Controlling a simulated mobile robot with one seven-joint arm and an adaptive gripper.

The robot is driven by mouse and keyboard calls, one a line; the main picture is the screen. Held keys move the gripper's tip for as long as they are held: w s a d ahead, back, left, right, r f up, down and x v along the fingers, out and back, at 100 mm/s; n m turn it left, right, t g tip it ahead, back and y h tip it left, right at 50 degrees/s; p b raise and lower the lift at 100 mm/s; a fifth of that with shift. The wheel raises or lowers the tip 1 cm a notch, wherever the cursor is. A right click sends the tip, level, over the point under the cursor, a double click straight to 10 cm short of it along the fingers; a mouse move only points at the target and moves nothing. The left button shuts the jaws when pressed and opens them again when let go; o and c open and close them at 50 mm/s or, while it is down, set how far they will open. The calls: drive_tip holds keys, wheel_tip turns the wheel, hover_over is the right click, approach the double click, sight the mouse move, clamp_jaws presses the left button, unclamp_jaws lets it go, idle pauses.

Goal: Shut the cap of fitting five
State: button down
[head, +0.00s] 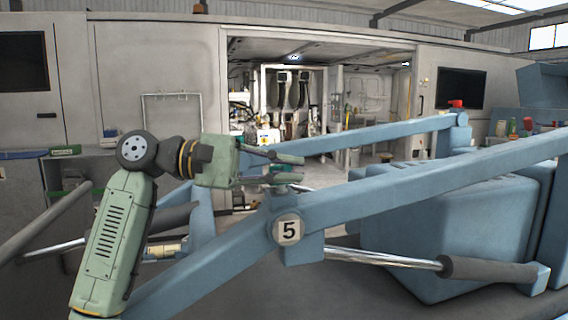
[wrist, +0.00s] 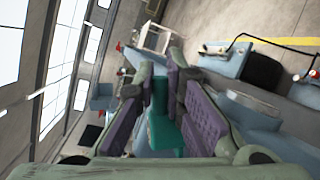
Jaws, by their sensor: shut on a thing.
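The plate marked 5 (head: 289,229) is on the joint of the blue arm in the middle of the head view. Fitting five (head: 284,188) stands on top of that joint, just under my gripper (head: 291,167). My gripper reaches in from the left, its fingers pointing right. A teal cap (head: 281,170) shows between the fingers. In the wrist view, my gripper (wrist: 160,80) has its purple pads on both sides of the teal cap (wrist: 164,125) and is shut on it. The fingers hide part of the cap, and I cannot tell its exact angle to the fitting.
A long blue beam (head: 440,180) runs right from the joint. A second blue beam (head: 370,136) lies behind it and ends near a red cap (head: 457,103). A hydraulic cylinder (head: 480,270) sits below right.

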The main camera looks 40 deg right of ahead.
drive_tip(key=shift+s+a+f+m+t+b, duration=0.1)
drive_tip(key=shift+s+f+m+t+b, duration=0.15)
drive_tip(key=shift+f+m, duration=0.2)
drive_tip(key=shift+s+a+f+m+t+b, duration=0.1)
drive_tip(key=shift+f+m+t, duration=0.2)
drive_tip(key=shift+m, duration=0.25)
drive_tip(key=c, duration=1.7)
unclamp_jaws()
drive_tip(key=shift+o, duration=0.2)
